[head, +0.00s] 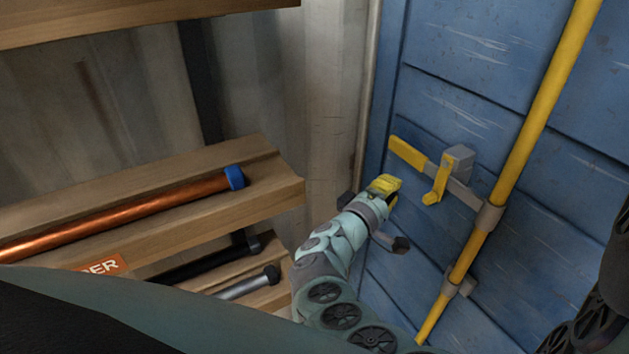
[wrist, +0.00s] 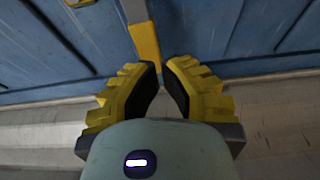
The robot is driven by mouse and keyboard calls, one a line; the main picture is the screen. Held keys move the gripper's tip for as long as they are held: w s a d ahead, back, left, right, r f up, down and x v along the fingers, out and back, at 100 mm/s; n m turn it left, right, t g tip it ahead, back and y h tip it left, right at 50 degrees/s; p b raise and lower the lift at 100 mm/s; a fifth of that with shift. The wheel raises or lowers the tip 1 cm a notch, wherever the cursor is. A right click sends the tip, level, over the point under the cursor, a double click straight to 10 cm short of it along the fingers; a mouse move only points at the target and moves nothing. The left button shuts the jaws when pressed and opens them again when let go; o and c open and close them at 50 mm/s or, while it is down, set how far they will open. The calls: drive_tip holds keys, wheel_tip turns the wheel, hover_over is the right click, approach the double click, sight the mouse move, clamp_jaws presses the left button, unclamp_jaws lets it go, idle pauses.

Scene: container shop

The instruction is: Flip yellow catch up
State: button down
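The yellow catch (head: 437,183) is a small bent piece on a grey block (head: 459,159) on the blue door. In the head view it hangs down in front of the grey bar of a handle with a yellow grip (head: 408,152). My gripper (head: 388,184) is left of and slightly below the catch, apart from it. In the wrist view my gripper (wrist: 163,76) has its yellow, black-padded fingers apart with nothing between them. The handle's yellow grip (wrist: 145,42) shows just beyond the fingertips. A yellow bit at that view's top edge is too cut off to identify.
A yellow vertical rod (head: 540,100) runs down the door (head: 480,70), right of the catch. Wooden shelves (head: 285,185) with a copper pipe (head: 120,217) and dark and grey pipes stand left of my arm. A dark-ended handle (head: 398,244) is below my gripper.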

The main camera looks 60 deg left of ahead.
sight(437, 181)
drive_tip(key=shift+w+d+p, duration=0.3)
drive_tip(key=shift+w+d, duration=0.15)
drive_tip(key=shift+w, duration=0.25)
drive_tip(key=shift+w+d+p, duration=0.25)
drive_tip(key=shift+w+d, duration=0.15)
drive_tip(key=shift+w, duration=0.25)
drive_tip(key=shift+w+d+p, duration=0.3)
drive_tip(key=shift+w+d, duration=0.15)
drive_tip(key=shift+w, duration=0.25)
drive_tip(key=shift+d, duration=0.15)
